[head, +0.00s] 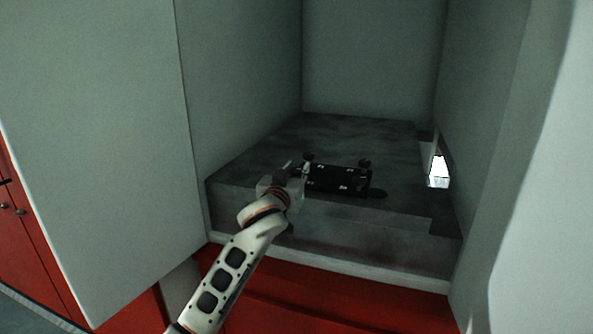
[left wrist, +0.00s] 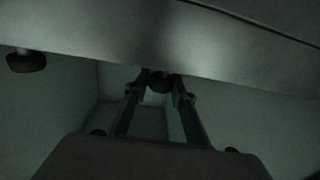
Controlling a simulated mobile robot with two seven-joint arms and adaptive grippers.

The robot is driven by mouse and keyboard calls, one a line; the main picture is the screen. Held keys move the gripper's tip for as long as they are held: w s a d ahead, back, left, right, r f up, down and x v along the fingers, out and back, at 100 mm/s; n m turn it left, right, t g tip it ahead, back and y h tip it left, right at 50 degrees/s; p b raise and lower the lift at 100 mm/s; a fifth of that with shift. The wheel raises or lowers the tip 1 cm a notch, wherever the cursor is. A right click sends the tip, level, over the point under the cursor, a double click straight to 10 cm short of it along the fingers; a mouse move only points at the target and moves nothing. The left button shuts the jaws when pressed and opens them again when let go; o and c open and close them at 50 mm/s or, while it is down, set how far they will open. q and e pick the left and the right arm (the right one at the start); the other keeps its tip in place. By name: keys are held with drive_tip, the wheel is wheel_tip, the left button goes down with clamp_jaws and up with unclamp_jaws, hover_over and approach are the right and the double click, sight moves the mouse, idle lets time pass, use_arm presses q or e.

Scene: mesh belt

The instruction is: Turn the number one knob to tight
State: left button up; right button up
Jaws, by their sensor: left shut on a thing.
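A black device (head: 338,179) with small pale marks sits on a grey block inside an alcove. Small dark knobs stand out at its far corners, one at the left (head: 308,157) and one at the right (head: 365,163). My left gripper (head: 297,170) is at the device's left end, partly hidden by its own wrist. In the left wrist view its two fingers (left wrist: 160,80) are shut on a dark round knob (left wrist: 159,86) under a pale panel. Another dark knob (left wrist: 27,62) shows at the left, apart from the fingers. No number or tight mark is readable. My right gripper is not in view.
The grey block (head: 400,222) fills the alcove floor, with bare room behind and right of the device. Pale walls (head: 240,80) stand close on both sides. A bright opening (head: 438,170) is in the right wall. Red panels (head: 330,303) lie below.

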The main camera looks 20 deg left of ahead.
use_arm(q)
drive_tip(key=m+h, duration=0.1)
drive_tip(key=h, duration=0.1)
drive_tip(key=m+h, duration=0.2)
drive_tip(key=shift+a+h, duration=0.2)
drive_tip(key=shift+h, duration=0.1)
drive_tip(key=shift+m+g+h, duration=0.7)
drive_tip(key=shift+m+h, duration=0.2)
drive_tip(key=shift+h, duration=0.5)
drive_tip(key=shift+d+m+h, duration=0.15)
drive_tip(key=shift+m+h, duration=0.15)
drive_tip(key=shift+h, duration=0.1)
drive_tip(key=o, duration=1.1)
drive_tip(key=v, duration=1.2)
drive_tip(key=shift+r, duration=0.15)
